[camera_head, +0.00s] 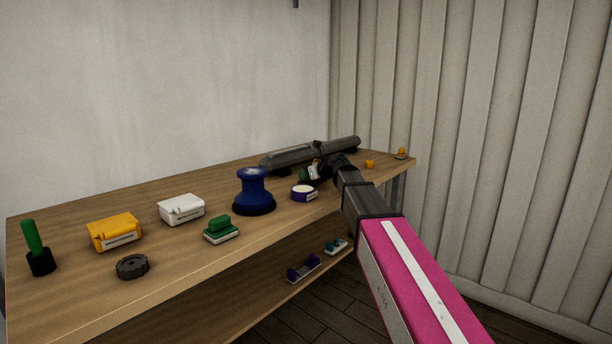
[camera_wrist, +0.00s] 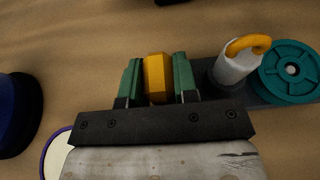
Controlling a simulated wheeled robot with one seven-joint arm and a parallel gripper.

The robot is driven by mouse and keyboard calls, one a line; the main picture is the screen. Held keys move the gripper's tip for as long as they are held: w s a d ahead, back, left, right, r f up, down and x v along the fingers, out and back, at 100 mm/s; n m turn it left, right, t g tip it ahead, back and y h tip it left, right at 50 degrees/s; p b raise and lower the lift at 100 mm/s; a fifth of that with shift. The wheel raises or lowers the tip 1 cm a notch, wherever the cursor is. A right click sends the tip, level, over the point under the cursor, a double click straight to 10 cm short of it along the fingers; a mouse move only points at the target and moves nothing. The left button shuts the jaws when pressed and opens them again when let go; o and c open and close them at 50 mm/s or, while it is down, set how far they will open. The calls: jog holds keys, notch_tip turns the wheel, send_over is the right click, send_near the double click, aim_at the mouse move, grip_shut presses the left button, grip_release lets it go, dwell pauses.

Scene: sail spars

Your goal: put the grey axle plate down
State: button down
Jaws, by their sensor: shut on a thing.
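In the wrist view, my gripper (camera_wrist: 157,80) has its two green fingers shut on an upright orange block (camera_wrist: 156,75). The dark grey axle plate (camera_wrist: 263,98) shows to the right of the fingers and appears to be one piece with this block. A white post with an orange hook (camera_wrist: 237,60) and a teal wheel (camera_wrist: 290,70) stand at the plate's right part. The near side of the plate is hidden behind my gripper body. In the head view, my gripper (camera_head: 314,172) is low over the bench's far part and mostly hides the plate. I cannot tell whether the plate touches the wood.
The wooden bench (camera_head: 75,290) holds a long dark bar (camera_head: 290,158) behind my gripper, a purple-rimmed white disc (camera_head: 304,191) and a blue spool (camera_head: 254,188) left of it. A small orange block (camera_head: 369,163) lies to the right. Parts (camera_head: 303,268) sit on the lower shelf.

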jog(key=c, duration=0.9)
grip_release()
jog(key=shift+f, duration=0.1)
jog(key=v, duration=1.2)
